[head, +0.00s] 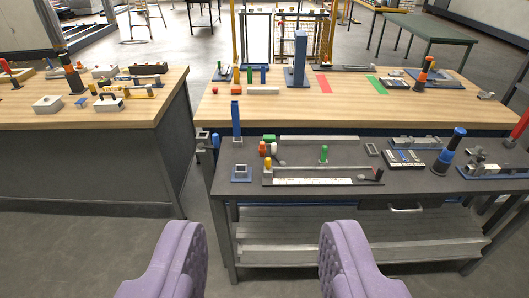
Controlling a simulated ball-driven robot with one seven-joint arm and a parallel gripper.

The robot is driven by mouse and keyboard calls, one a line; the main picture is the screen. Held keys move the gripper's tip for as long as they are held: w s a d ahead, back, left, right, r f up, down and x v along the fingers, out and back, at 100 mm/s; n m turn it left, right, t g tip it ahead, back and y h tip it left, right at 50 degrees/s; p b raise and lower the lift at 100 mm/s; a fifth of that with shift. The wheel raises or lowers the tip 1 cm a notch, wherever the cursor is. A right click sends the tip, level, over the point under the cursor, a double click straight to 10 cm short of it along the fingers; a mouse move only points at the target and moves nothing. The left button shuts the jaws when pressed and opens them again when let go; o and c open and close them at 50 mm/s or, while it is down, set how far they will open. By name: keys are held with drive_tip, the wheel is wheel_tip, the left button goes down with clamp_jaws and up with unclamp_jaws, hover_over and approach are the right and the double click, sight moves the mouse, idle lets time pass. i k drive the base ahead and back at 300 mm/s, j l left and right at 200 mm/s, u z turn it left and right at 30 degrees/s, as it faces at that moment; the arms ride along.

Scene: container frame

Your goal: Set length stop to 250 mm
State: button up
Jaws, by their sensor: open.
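A long, low fixture with a white scale strip (312,181) lies along the front of the near dark bench. It appears to be the length stop. A green-topped post (323,153) stands near its middle, and a yellow-topped post (268,163) stands at its left end. A dark block (371,174) is at its right end. The scale's numbers are too small to read. My gripper (262,228) has two purple padded fingers, spread wide and empty. It is in front of the bench, apart from the fixture, which appears beyond the gap between the fingers.
The dark bench (225,165) also carries a blue upright post (236,120), a keypad-like box (404,159) and a blue-and-black handle (449,150). Wooden-topped benches (430,108) with many parts stand behind and left. Below is a grey shelf (290,222). Open floor (80,250) lies at the left front.

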sight(268, 168)
drive_tip(key=i+l, duration=0.1)
drive_tip(key=i, duration=1.2)
